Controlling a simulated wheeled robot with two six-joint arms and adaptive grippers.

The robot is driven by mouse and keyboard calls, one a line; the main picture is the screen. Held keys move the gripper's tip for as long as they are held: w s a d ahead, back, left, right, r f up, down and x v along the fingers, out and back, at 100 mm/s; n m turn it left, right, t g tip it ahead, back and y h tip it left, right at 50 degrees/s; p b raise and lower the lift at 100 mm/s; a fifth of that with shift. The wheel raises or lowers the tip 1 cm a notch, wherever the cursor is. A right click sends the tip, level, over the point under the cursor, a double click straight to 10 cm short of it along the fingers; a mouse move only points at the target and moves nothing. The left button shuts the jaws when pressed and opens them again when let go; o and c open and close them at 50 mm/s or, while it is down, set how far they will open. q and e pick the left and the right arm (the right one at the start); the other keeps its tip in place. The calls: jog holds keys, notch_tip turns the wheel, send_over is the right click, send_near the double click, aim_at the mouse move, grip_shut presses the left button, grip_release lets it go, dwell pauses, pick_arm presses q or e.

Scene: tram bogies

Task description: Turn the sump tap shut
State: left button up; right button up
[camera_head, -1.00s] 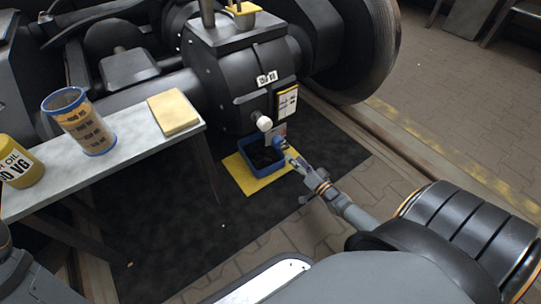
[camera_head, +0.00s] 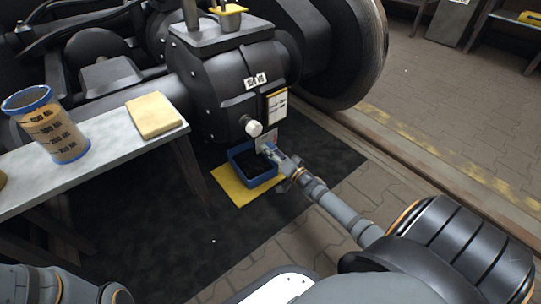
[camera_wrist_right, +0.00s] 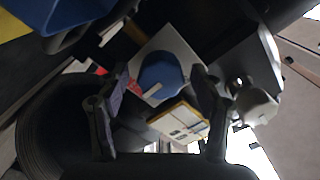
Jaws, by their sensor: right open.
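The sump tap, with a blue handle (camera_wrist_right: 160,76), shows in the right wrist view in front of a pale plate with a red mark. In the head view the tap (camera_head: 268,148) is small and partly hidden by my gripper, low on the dark gear housing (camera_head: 232,88). My right gripper (camera_head: 276,156) is at the tap; in the wrist view its open fingers (camera_wrist_right: 158,98) stand either side of the blue handle in the picture. I cannot tell whether they touch it. My left gripper is out of view.
A blue tray (camera_head: 240,160) with dark contents sits on a yellow mat (camera_head: 228,190) below the tap. A white knob (camera_head: 254,128) and a yellow-framed card (camera_head: 277,102) are close by. A bench (camera_head: 105,162) at left holds a jug (camera_head: 48,125) and a yellow pad (camera_head: 154,115).

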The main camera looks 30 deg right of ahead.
jog(key=shift+w, duration=0.4)
jog(key=c, duration=1.1)
jog(key=shift+c, duration=0.2)
